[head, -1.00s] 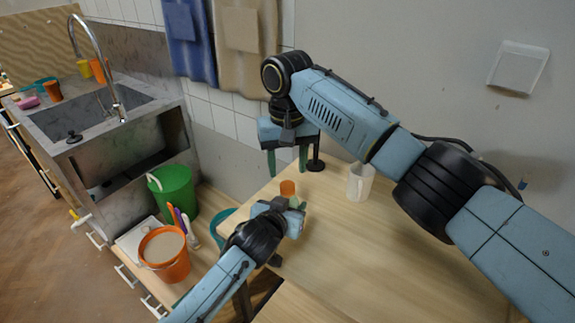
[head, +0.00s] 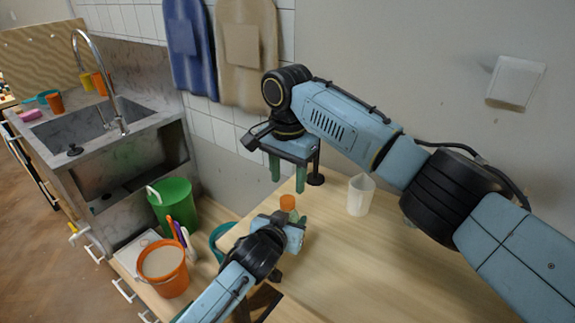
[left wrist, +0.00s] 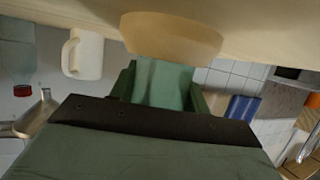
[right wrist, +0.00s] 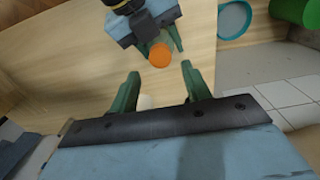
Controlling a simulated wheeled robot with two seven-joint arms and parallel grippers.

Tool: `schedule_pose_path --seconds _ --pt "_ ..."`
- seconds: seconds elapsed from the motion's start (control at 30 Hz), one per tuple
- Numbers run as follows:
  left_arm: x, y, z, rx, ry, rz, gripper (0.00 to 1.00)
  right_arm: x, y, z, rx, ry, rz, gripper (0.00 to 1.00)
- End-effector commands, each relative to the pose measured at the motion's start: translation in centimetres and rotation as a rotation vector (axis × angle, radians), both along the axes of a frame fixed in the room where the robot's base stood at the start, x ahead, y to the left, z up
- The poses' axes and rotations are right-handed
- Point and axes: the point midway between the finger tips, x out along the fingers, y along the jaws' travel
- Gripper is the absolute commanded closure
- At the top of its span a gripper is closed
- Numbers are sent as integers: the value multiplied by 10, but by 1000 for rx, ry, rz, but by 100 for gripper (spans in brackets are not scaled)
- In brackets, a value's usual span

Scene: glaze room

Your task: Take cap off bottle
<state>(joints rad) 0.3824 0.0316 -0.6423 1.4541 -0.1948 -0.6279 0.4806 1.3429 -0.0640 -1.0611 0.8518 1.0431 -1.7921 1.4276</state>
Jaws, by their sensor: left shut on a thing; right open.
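The bottle's orange cap (head: 287,202) sticks up above my left gripper (head: 296,222), which is low over the wooden table and shut on the bottle. The bottle's body is mostly hidden by the fingers in the head view. My right gripper (head: 288,180) is open and empty, with its green fingers pointing down, above and behind the cap. In the right wrist view, the cap (right wrist: 160,55) shows between the left gripper's fingers, beyond the gap between my right fingertips (right wrist: 160,75) and apart from them. In the left wrist view, a tan rounded shape lies beyond the green fingers (left wrist: 160,80).
An orange bucket (head: 162,268) and a green bin (head: 175,205) are lower left, beside the sink unit (head: 130,160). The table's front right is clear.

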Motion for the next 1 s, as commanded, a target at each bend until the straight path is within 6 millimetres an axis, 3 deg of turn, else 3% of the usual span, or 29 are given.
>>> schedule_pose_path --seconds 0.3,0.7,1.0 --pt "0 0 0 0 1 0 100 0 0 -43 0 1 1 52" --pt "0 0 0 0 1 0 100 0 0 -51 1 -1 2 53" --pt "0 0 0 0 1 0 100 0 0 -50 1 -1 3 93"
